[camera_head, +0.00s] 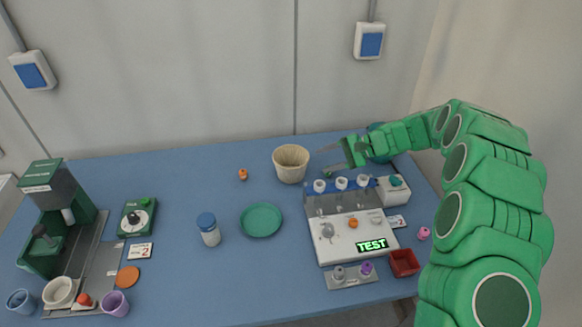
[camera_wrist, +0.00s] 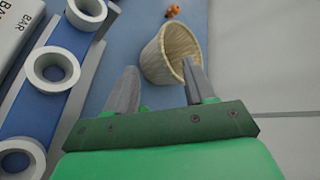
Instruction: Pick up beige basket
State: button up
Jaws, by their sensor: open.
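The beige basket (camera_head: 290,164) stands upright on the blue table near its back edge. It is a round, open-topped cup shape. My gripper (camera_head: 331,159) is open and just to the right of it, its fingers pointing left toward it. In the wrist view the basket (camera_wrist: 166,60) appears ahead, beyond the two grey fingers. The right fingertip of my gripper (camera_wrist: 158,75) overlaps the basket's rim in that picture. I cannot tell whether it touches. Nothing is held between the fingers.
A test device with a tube rack (camera_head: 345,238) stands in front of my gripper. A green plate (camera_head: 261,220), a blue-lidded jar (camera_head: 208,229) and a small orange item (camera_head: 243,174) lie left of it. A green coffee machine (camera_head: 57,214) stands far left. The wall is close behind.

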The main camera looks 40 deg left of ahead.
aim_at(299, 170)
jog(key=shift+f+x, duration=0.15)
jog(key=shift+x, duration=1.8)
jog(key=shift+f+x, duration=0.2)
jog(key=shift+x, duration=1.75)
jog(key=shift+d, duration=0.15)
grip_shut()
